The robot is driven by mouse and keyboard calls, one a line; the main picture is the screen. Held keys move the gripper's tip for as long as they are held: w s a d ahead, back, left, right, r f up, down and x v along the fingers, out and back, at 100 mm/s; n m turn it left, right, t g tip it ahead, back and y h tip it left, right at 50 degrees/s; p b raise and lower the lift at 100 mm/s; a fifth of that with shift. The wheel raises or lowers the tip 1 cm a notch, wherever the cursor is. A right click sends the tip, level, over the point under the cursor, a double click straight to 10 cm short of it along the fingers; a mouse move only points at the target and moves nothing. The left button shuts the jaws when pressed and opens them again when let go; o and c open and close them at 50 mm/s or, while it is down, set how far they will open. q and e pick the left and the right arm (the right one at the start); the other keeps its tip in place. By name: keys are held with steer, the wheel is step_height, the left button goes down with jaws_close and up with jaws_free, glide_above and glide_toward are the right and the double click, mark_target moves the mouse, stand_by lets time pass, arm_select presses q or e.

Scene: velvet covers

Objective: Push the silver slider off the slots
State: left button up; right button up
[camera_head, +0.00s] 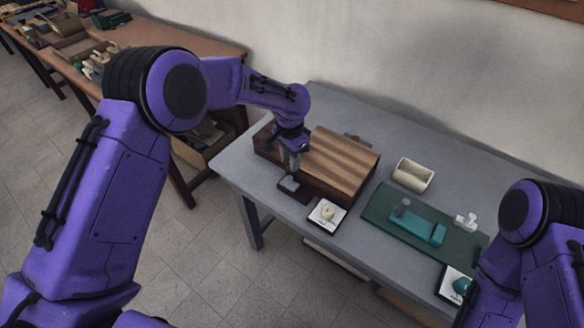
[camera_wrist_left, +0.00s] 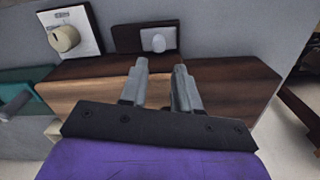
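The silver slider (camera_head: 289,184) is a small pale piece on a dark wooden plate (camera_head: 294,196) at the front of a striped wooden box (camera_head: 345,160). The slots cannot be made out. My left gripper (camera_head: 291,160) points down at the box's left front, close to the slider. In the wrist view its two grey fingers (camera_wrist_left: 160,68) are apart with nothing between them. Contact with the slider cannot be told. My right gripper is out of view.
A white plate with a cream knob (camera_head: 327,213) stands right of the slider. A cream holder (camera_head: 412,174), a green mat (camera_head: 385,209) with a teal block (camera_head: 423,228), and another white plate with a teal knob (camera_head: 457,284) lie farther right. The grey table's left corner is clear.

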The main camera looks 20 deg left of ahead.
mark_target(290, 176)
arm_select(q)
steer(key=s+f, duration=0.2)
steer(key=shift+f+p, duration=0.35)
steer(key=shift+f, duration=0.05)
steer(key=f, duration=0.1)
steer(key=w+f, duration=0.1)
steer(key=f, duration=0.2)
steer(key=shift+w+f, duration=0.1)
steer(key=shift+w, duration=0.25)
steer(key=shift+s+r, duration=0.25)
steer(key=shift+s, duration=0.05)
steer(key=shift+c, duration=0.3)
jaws_close()
steer(key=d, duration=0.1)
steer(key=s+d, duration=0.1)
steer(key=d, duration=0.1)
steer(key=d+p, duration=0.1)
steer(key=shift+s+d, duration=0.35)
steer(key=shift+s, duration=0.05)
steer(key=shift+d, duration=0.2)
steer(key=shift+f, duration=0.1)
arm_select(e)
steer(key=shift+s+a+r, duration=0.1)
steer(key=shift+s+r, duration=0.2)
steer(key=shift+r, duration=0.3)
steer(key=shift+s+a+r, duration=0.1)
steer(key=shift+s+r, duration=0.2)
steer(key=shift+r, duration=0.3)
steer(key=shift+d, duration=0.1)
